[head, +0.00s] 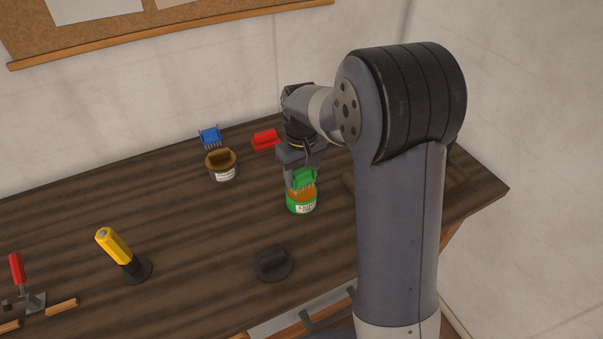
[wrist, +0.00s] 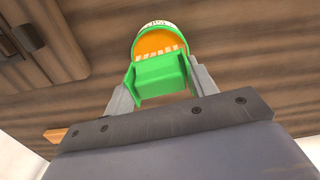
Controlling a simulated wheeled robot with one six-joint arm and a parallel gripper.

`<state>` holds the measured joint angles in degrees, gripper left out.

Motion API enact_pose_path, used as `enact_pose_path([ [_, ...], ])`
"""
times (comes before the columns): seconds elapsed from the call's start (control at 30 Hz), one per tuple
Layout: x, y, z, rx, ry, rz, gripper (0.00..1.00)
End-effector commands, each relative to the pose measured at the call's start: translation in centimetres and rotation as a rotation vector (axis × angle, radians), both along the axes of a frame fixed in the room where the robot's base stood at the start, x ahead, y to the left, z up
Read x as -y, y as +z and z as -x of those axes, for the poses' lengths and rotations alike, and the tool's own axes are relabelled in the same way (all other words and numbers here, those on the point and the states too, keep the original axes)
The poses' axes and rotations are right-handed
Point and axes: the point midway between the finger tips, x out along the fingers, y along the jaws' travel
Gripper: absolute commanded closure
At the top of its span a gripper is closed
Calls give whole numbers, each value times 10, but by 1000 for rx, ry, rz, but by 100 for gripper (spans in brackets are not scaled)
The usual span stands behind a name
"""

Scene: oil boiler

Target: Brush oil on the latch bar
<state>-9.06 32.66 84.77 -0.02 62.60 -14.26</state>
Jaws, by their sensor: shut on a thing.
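My gripper (head: 300,168) is shut on a green brush (head: 303,178), which also shows between the fingers in the wrist view (wrist: 160,76). Its bristles point down at the mouth of an open green jar (head: 301,203) with orange contents. In the wrist view the pale bristle tips show against the orange inside the jar's rim (wrist: 158,27). I cannot tell how deep the bristles reach. The jar stands upright on the bench. I cannot make out the latch bar for certain; my arm hides part of the bench's right side.
On the wooden bench (head: 190,235) lie a dark round lid (head: 272,264), a blue brush (head: 210,136), a red brush (head: 265,140) and a brown-lidded jar (head: 221,166). A yellow-handled tool (head: 115,245) and a red-handled clamp (head: 18,270) are at left.

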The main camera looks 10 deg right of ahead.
Motion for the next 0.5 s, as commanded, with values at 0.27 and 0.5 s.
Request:
enact_pose_path([
  [0.27,0,27,0,1,0,0,64],
  [0.5,0,46,0,2,0,-1,64],
])
